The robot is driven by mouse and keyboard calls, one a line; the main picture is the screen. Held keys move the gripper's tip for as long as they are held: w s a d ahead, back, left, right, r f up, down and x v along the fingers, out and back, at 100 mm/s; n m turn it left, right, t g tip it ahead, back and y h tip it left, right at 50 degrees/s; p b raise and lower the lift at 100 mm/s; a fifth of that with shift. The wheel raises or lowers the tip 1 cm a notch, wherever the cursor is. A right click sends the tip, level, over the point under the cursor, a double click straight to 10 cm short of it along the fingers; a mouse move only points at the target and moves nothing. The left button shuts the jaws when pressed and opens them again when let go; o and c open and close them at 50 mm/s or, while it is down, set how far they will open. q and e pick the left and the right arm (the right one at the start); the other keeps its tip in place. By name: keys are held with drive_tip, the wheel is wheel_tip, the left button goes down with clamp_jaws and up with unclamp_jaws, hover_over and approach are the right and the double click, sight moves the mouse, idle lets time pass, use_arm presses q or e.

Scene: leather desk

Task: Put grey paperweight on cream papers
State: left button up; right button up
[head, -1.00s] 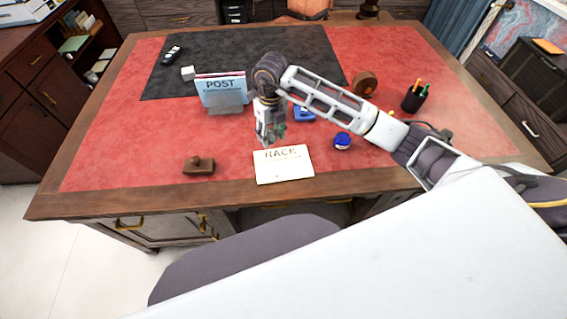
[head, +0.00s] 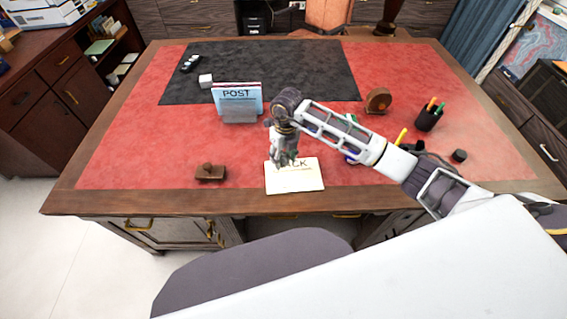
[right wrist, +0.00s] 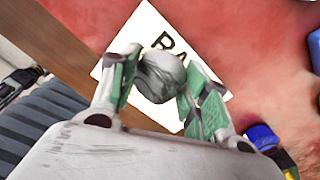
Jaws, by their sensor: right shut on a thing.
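The cream papers (head: 296,181) lie flat near the front edge of the desk, with dark lettering partly covered by my right gripper in the head view. They also show in the right wrist view (right wrist: 150,28). My right gripper (head: 284,163) is over the upper part of the papers. In the right wrist view it is shut on the grey paperweight (right wrist: 160,76), a rounded stone-like lump between the green finger pads. I cannot tell whether the paperweight touches the papers. My left gripper is not in view.
A blue POST holder (head: 237,100) stands behind. A brown wooden stamp (head: 210,173) lies left of the papers. A pen cup (head: 428,120) and a round wooden object (head: 378,101) stand at right. The red surface between stamp and holder is clear.

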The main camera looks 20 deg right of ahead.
sight(284, 163)
drive_tip(key=shift+f, duration=1.85)
drive_tip(key=shift+f, duration=0.15)
drive_tip(key=o, duration=1.1)
drive_tip(key=r, duration=1.2)
drive_tip(key=shift+d+r, duration=0.15)
drive_tip(key=shift+d, duration=0.1)
drive_tip(key=shift+w, duration=0.1)
